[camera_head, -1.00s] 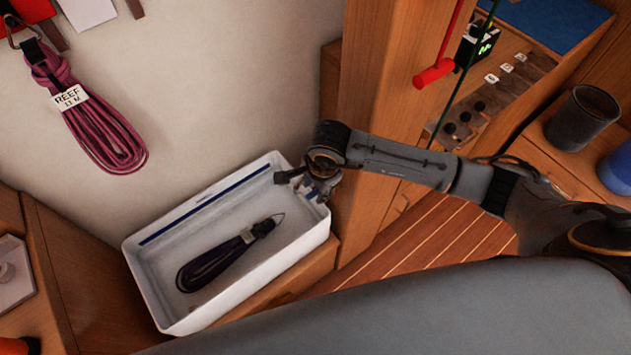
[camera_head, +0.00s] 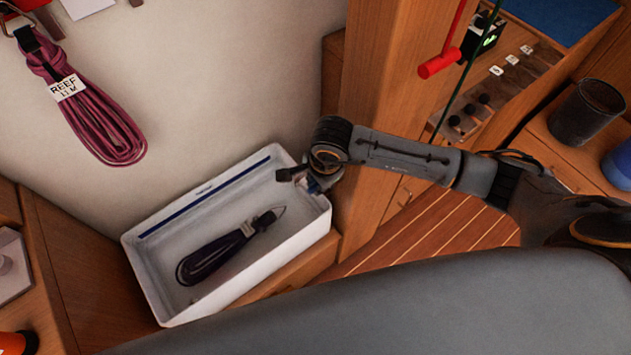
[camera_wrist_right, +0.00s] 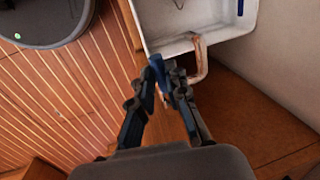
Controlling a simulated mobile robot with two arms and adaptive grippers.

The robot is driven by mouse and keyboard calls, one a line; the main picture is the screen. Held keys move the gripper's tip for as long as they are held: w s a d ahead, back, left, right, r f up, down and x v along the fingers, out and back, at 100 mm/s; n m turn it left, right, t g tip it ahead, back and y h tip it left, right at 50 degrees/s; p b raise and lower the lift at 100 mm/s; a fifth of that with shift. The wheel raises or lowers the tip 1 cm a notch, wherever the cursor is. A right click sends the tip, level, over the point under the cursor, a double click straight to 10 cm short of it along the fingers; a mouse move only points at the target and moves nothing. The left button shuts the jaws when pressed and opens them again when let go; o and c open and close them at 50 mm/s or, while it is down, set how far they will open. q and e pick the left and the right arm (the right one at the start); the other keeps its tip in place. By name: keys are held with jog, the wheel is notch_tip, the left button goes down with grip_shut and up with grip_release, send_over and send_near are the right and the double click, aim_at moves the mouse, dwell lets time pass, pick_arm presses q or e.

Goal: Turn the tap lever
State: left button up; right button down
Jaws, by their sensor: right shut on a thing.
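A white basin (camera_head: 205,305) stands against the wall in the head view, with its corner also in the right wrist view (camera_wrist_right: 170,35). A copper-coloured tap spout (camera_wrist_right: 201,62) curves at that corner. A small blue tap lever (camera_wrist_right: 157,66) sits between the fingertips of my right gripper (camera_wrist_right: 164,80), which is shut on it. In the head view my right gripper (camera_head: 308,182) is at the basin's right end, and my wrist hides most of the tap. My left gripper is not in view.
A dark coiled line (camera_head: 215,258) lies in the basin. A purple coil (camera_head: 85,110) hangs on the wall at left. A wooden post (camera_head: 385,110) stands close behind my right arm, with a red handle (camera_head: 439,63) hanging by it.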

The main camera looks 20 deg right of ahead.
jog(key=n+b, duration=0.1)
jog(key=s+d+n+b, duration=0.1)
jog(key=b, duration=0.1)
jog(key=n+b, duration=0.1)
jog(key=n, duration=0.1)
jog(key=shift+s+d+y, duration=0.25)
jog(key=shift+s+y, duration=0.15)
jog(key=c, duration=1.3)
grip_release()
jog(key=shift+c, duration=0.2)
jog(key=v, duration=0.7)
jog(key=shift+r, duration=0.3)
jog(key=shift+w, duration=0.1)
